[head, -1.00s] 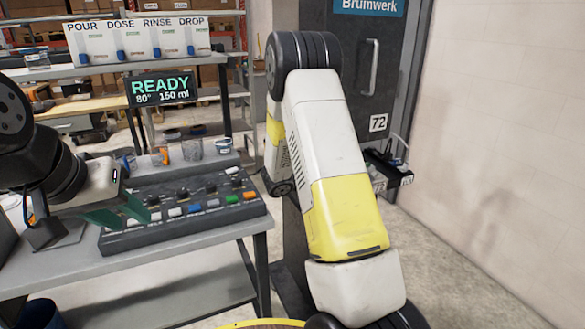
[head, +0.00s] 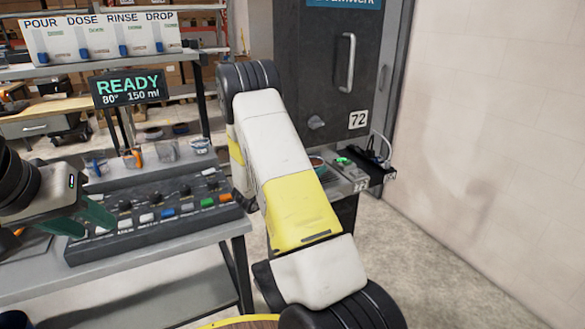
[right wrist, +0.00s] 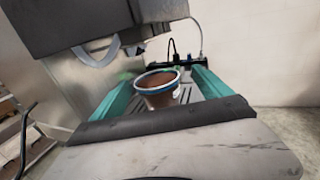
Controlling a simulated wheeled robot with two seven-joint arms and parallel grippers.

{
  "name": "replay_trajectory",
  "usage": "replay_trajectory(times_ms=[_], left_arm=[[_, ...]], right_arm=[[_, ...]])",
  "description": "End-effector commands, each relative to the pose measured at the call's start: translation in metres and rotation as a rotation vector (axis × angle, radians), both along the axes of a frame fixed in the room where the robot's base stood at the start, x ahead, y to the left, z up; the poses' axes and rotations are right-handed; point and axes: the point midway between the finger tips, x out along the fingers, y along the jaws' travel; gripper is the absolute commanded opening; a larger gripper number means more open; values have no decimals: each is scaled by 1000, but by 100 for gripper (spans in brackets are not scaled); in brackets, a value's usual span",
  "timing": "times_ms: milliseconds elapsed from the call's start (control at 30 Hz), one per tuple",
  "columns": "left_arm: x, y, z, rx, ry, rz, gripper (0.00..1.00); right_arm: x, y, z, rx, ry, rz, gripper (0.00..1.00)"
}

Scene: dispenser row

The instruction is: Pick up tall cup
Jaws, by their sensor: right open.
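A cup (right wrist: 157,88) with a blue-and-white rim and a brown inside shows in the right wrist view, upright at a slight tilt in the picture. I take it for the tall cup, though its height is hard to judge from here. My right gripper (right wrist: 160,90) is open, with one green finger on each side of the cup; I cannot tell whether they touch it. In the head view, my right arm hides this gripper and most of the cup; a reddish bit of rim (head: 317,161) shows beside the arm. My left gripper (head: 82,220) is open and empty by the control panel.
The grey bench holds a button panel (head: 155,213), several cups in a row (head: 135,158) and a READY display (head: 130,88). A dark cabinet (head: 350,60) with a small shelf (head: 372,177) stands at the right. The floor before the wall is clear.

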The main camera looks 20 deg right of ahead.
Motion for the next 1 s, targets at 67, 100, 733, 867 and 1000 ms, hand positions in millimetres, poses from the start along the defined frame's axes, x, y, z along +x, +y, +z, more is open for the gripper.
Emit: replay_trajectory(times_ms=[67, 100, 733, 867, 1000], left_arm=[[0, 0, 0, 0, 0, 0, 36], [0, 0, 0, 0, 0, 0, 36], [0, 0, 0, 0, 0, 0, 36], [0, 0, 0, 0, 0, 0, 36], [0, 0, 0, 0, 0, 0, 36]], right_arm=[[4, -10, 0, -1, -1, -4, 88], [5, -14, 0, -1, 0, -4, 88], [35, -60, -2, 0, 0, -1, 88], [35, -60, -2, 0, 0, -1, 72], [35, -60, -2, 0, -1, -1, 45]])
